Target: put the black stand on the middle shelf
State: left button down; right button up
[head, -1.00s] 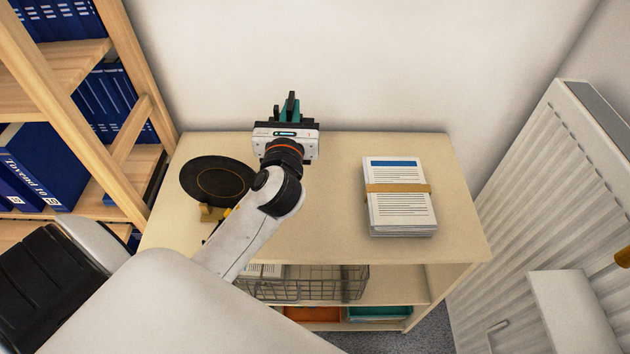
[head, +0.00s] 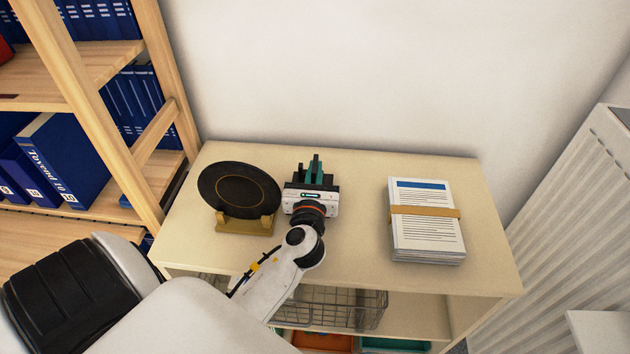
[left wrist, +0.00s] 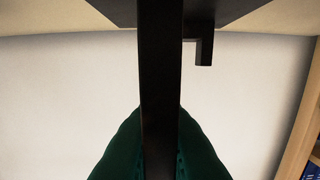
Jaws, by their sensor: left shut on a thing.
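My left gripper (head: 316,174) is over the top board of the low shelf unit, right of a dark plate. Its green fingers are shut on the black stand (head: 317,168), which shows only as a thin dark piece in the head view. In the left wrist view the black stand (left wrist: 160,70) is a dark upright bar between the green fingers, with a wider flat part and a small hooked piece at the top. The middle shelf (head: 458,308) lies under the top board, partly hidden by my arm and that board. My right gripper is not in view.
The dark plate (head: 240,188) rests on a gold-brown stand (head: 245,224) on the top board. A banded paper stack (head: 427,222) lies at right. A wire basket (head: 350,308) takes up part of the middle shelf; its right end looks clear. A wooden bookcase (head: 180,90) stands left, a radiator (head: 575,200) right.

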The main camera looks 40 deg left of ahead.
pick_arm(q)
jog(key=shift+f, duration=0.95)
jog(key=shift+f, duration=0.15)
jog(key=c, duration=1.5)
grip_release()
